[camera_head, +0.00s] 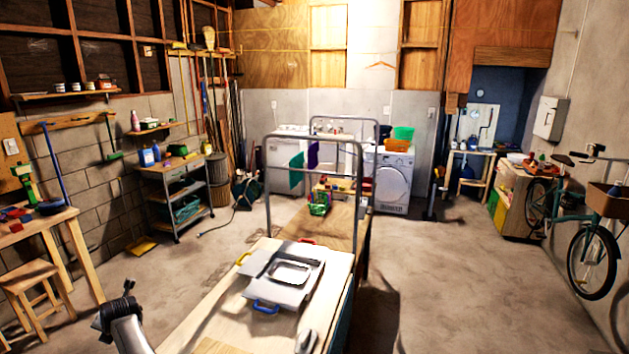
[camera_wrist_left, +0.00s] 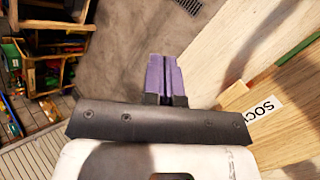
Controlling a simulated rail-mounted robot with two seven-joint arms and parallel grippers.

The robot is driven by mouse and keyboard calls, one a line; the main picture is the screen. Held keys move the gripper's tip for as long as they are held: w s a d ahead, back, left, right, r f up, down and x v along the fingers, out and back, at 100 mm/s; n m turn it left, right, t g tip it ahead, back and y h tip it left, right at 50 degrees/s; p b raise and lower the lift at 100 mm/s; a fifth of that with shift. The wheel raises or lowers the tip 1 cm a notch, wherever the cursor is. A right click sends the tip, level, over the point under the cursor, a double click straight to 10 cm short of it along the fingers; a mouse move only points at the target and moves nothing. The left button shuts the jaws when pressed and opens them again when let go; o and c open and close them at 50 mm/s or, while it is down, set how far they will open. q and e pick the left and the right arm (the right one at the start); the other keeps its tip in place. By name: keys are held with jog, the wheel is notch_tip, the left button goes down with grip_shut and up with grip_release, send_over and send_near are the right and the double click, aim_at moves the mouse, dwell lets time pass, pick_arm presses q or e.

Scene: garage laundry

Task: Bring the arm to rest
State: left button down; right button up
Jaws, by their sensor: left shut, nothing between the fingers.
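My left gripper (camera_wrist_left: 163,75) shows in the left wrist view with its two purple fingers pressed together and nothing between them. It is over the concrete floor, beside the edge of a pale wooden surface (camera_wrist_left: 225,55). In the head view, part of my left arm comes in at the bottom left, beside the long wooden worktable (camera_head: 200,318); the fingertips cannot be made out there. My right arm and gripper are in neither view.
A grey board with a tray (camera_head: 290,272) and a small iron (camera_head: 306,341) lie on the worktable. A metal frame (camera_head: 272,190) rises behind them. A stool (camera_head: 32,278) and workbench (camera_head: 52,222) stand at left. A bicycle (camera_head: 590,250) stands at right. Floor between is clear.

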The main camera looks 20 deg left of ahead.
pick_arm(q)
jog(key=s+a+r+m+t+y, duration=0.1)
jog(key=a+r+m+t+y, duration=0.15)
jog(key=r+y, duration=0.7)
jog(key=s+a+r+m+t+y, duration=0.2)
jog(key=a+r+t, duration=0.15)
jog(key=r, duration=1.25)
jog(key=w+d+r+m+t+h, duration=0.3)
jog(key=d+r+m+t+h, duration=1.2)
jog(key=m, duration=0.7)
jog(key=s+d+f+m+g+h, duration=0.25)
jog(key=d+f+m+g, duration=0.5)
jog(key=d+f, duration=0.65)
jog(key=s+d+f+m+g, duration=0.25)
jog(key=s+d+f, duration=0.25)
jog(key=d+f, duration=0.35)
jog(key=s+d+f+m+g, duration=0.25)
jog(key=s+d+f, duration=0.25)
jog(key=d+f, duration=0.4)
jog(key=s+d+f+m+g+h, duration=0.1)
jog(key=s+d+f+g, duration=0.25)
jog(key=s+f, duration=0.75)
jog(key=s+d+f+m+g+h, duration=0.2)
jog(key=s+d+f+g, duration=0.15)
jog(key=s+f, duration=0.7)
notch_tip(320, 180, up, 18)
jog(key=s+p, duration=0.1)
jog(key=p, duration=1.6)
jog(key=shift+d+p, duration=0.3)
jog(key=shift+p, duration=0.05)
